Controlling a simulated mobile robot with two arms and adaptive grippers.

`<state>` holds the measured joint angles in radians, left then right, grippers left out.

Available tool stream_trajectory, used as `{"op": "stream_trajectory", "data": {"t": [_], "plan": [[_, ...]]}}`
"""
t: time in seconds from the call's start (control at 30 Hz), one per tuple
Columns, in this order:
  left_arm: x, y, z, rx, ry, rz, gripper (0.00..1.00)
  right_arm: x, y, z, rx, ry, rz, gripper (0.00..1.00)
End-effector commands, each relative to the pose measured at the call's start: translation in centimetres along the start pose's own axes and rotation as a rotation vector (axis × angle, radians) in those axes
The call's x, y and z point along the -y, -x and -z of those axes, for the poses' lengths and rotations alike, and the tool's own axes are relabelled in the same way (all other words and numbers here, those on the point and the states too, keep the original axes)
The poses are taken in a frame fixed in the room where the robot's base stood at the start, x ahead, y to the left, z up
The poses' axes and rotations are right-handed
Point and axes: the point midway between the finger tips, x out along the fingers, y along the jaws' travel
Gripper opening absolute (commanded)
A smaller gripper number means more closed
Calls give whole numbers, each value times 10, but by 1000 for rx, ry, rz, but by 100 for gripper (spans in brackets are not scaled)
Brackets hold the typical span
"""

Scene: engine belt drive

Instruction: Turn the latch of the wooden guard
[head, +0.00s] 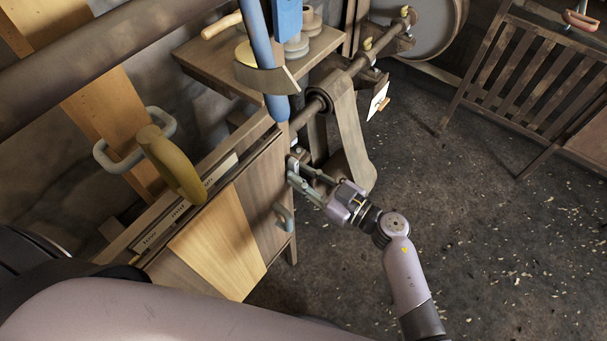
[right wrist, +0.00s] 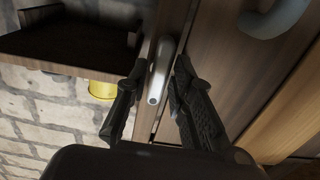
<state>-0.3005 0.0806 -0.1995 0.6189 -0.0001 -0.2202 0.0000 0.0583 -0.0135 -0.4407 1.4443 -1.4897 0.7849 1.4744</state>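The wooden guard (head: 262,192) is a brown panel with a grey handle (head: 284,217) at its right side. In the right wrist view the guard's wood (right wrist: 222,75) fills the right half. The latch (right wrist: 158,72) is a light grey metal lever at the panel's edge, pointing down in that view. My right gripper (head: 297,172) is at the guard's upper right edge in the head view, partly covering the latch area. In the right wrist view its fingers (right wrist: 159,70) are open, one on each side of the latch; I cannot tell whether either touches it. My left gripper is out of view.
A belt (head: 348,130) and shaft (head: 352,67) are just behind my right gripper. A wooden shelf (head: 205,60) with spools stands at the back. A slatted wooden piece (head: 535,75) stands at the upper right. The floor (head: 500,240) on the right is open, strewn with shavings.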

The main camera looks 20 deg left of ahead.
Motion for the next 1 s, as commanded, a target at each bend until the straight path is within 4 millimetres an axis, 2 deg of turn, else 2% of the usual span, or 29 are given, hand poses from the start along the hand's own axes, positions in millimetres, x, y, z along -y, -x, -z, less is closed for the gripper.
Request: {"op": "stream_trajectory", "data": {"t": [0.3, 0.73, 1.0], "plan": [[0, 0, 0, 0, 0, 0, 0, 0, 0, 0, 0, 0, 0, 0], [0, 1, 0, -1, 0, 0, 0, 0, 1, 0, 2, 22, 0, 0], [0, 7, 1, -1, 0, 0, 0, -1, 1, 0, 4, 154, 0, 0]]}}
